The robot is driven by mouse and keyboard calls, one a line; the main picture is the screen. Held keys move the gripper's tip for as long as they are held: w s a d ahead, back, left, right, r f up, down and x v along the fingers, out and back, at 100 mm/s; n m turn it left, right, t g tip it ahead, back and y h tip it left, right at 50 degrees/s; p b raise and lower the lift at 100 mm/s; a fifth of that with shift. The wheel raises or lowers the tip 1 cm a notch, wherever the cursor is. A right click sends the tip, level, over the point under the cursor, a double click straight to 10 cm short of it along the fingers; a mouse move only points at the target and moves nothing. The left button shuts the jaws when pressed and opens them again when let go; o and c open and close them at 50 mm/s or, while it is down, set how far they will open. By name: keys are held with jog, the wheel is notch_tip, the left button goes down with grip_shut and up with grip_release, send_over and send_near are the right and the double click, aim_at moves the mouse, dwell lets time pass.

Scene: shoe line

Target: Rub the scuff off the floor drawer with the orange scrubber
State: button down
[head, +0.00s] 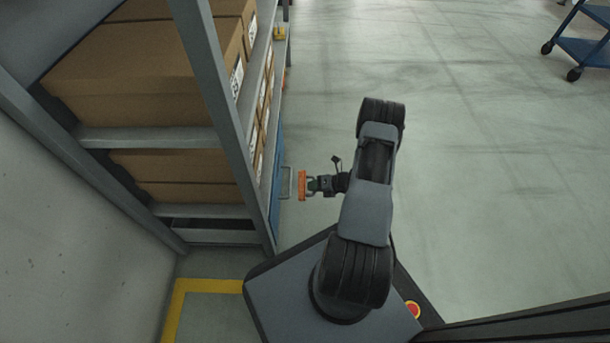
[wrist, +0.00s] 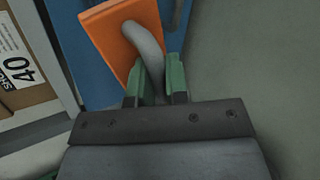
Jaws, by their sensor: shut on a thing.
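The orange scrubber (head: 302,185) is a flat orange block with a curved grey handle. My gripper (head: 313,184) is shut on that handle. In the wrist view the green fingers of my gripper (wrist: 160,82) pinch the handle, and the scrubber (wrist: 108,28) stands beyond them, tilted in the picture. The blue floor drawer (head: 277,165) is at the bottom of the shelf rack, with a grey pull handle (head: 287,183) facing the scrubber. The drawer's blue front (wrist: 68,32) shows behind the scrubber. I cannot tell whether they touch. No scuff can be made out.
A grey metal rack (head: 215,75) holds several brown cartons (head: 150,75) to the left. A yellow floor line (head: 205,285) runs near its foot. A blue cart (head: 588,48) stands far right.

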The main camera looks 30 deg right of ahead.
jog(key=w+a, duration=0.3)
jog(key=a, duration=0.2)
jog(key=shift+w, duration=0.4)
jog(key=shift+w+a, duration=0.25)
jog(key=shift+a, duration=0.25)
jog(key=shift+w+a, duration=0.25)
jog(key=shift+a, duration=0.25)
dwell(0.6)
jog(key=w+d, duration=0.4)
jog(key=w, duration=0.4)
jog(key=w+d, duration=0.5)
jog(key=w, duration=0.2)
jog(key=shift+w, duration=0.35)
dwell(1.3)
jog(key=shift+a+r, duration=0.1)
